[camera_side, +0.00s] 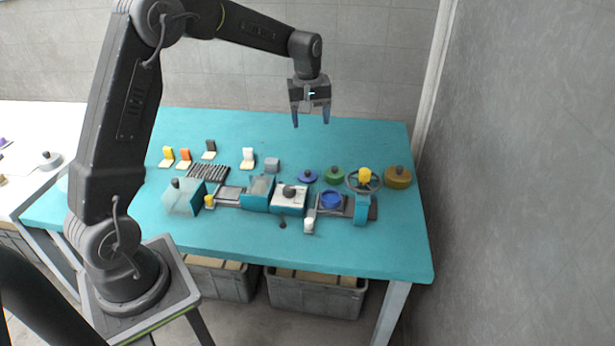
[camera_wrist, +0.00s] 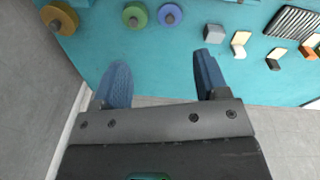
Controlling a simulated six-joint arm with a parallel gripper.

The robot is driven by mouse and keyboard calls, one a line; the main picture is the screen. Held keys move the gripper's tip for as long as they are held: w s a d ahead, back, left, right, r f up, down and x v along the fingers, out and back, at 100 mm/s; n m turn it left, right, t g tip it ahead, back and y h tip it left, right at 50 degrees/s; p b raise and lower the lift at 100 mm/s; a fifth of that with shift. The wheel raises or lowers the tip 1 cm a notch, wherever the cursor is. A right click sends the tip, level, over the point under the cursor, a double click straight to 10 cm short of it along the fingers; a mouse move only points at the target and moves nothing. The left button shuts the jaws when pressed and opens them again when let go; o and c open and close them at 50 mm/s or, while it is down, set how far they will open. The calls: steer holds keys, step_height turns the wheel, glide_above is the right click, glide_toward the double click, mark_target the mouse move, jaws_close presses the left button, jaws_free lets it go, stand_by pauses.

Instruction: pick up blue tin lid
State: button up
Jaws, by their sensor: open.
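The blue tin lid (camera_side: 307,177) is a small round disc with a dark knob, lying on the teal table (camera_side: 390,260) behind the row of fixtures. In the wrist view the lid (camera_wrist: 170,17) is near the top edge, beyond the fingertips. My gripper (camera_side: 311,121) is open and empty, pointing down, high above the back of the table. In the wrist view my gripper (camera_wrist: 161,62) shows its two blue fingers spread apart, with nothing between them.
A green lid (camera_side: 334,174) lies just right of the blue lid. Further right are a wheel (camera_side: 364,181) with a yellow knob and a brass lid (camera_side: 398,177). A grey block (camera_side: 272,165) stands to its left. A blue round part (camera_side: 331,200) sits on the fixture in front.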

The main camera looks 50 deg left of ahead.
steer(key=w+a+f+n+g, duration=0.1)
steer(key=w+a+f+n, duration=0.2)
steer(key=a+f, duration=0.35)
glide_above(308, 171)
step_height(308, 171, down, 9)
steer(key=shift+d+f, duration=0.1)
steer(key=shift+f, duration=3.05)
steer(key=c, duration=0.6)
steer(key=shift+o, duration=0.2)
steer(key=shift+r, duration=0.1)
